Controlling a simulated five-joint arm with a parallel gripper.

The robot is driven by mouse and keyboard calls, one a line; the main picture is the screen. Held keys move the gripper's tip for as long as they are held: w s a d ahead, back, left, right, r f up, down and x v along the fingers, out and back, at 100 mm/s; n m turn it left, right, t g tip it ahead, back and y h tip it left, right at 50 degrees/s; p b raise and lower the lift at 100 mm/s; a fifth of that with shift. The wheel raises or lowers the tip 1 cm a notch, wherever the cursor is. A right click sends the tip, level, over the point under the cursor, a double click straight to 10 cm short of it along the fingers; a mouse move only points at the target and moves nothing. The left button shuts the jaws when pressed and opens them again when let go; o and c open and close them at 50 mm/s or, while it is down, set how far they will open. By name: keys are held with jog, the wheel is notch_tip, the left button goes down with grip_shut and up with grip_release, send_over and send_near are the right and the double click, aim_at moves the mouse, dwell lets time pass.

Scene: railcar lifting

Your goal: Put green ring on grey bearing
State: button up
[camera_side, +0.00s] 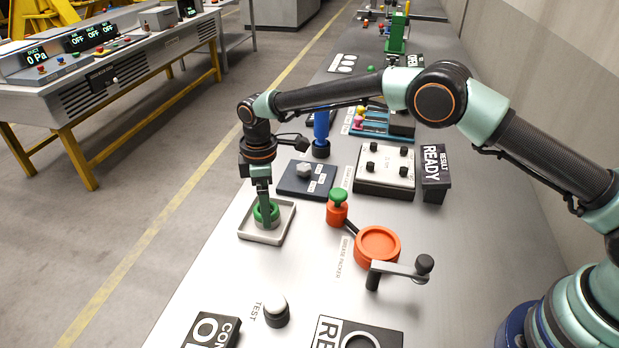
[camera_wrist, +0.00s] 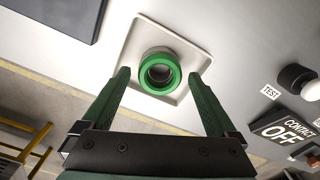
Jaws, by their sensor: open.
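The green ring (camera_wrist: 160,90) is over the shallow light tray (camera_wrist: 196,60), level, with its hole facing up. A grey round piece (camera_wrist: 157,49), which looks like the grey bearing, shows at the ring's far edge and through its hole. I cannot tell whether the ring is fully seated on it. My gripper (camera_wrist: 159,76) is open, with one green finger on each side of the ring and a gap to it in the wrist view. In the side view the gripper (camera_side: 264,200) points down at the ring (camera_side: 273,215), partly covering it.
An orange and green grease packer (camera_side: 337,210), an orange dish (camera_side: 377,245) and a crank (camera_side: 400,270) stand to the right. A TEST button (camera_side: 276,311) is in front. The bench between tray and button is clear.

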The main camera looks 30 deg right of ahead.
notch_tip(320, 180, up, 12)
jog(key=s+d+r+m+t, duration=0.2)
jog(key=d+r+m, duration=0.2)
jog(key=d+r, duration=0.45)
jog(key=s+d+r+m+t, duration=0.1)
jog(key=s+d+r+m, duration=0.2)
jog(key=s+d, duration=0.35)
jog(key=s+d+r+m+t, duration=0.1)
jog(key=s+d+r+m, duration=0.2)
jog(key=s+d, duration=0.35)
jog(key=s+d+f+m+t, duration=0.1)
jog(key=s+d+f+m, duration=0.2)
jog(key=s, duration=0.5)
jog(key=shift+d+f+m+t, duration=0.15)
jog(key=shift+f+m+t, duration=0.15)
jog(key=shift+f, duration=0.5)
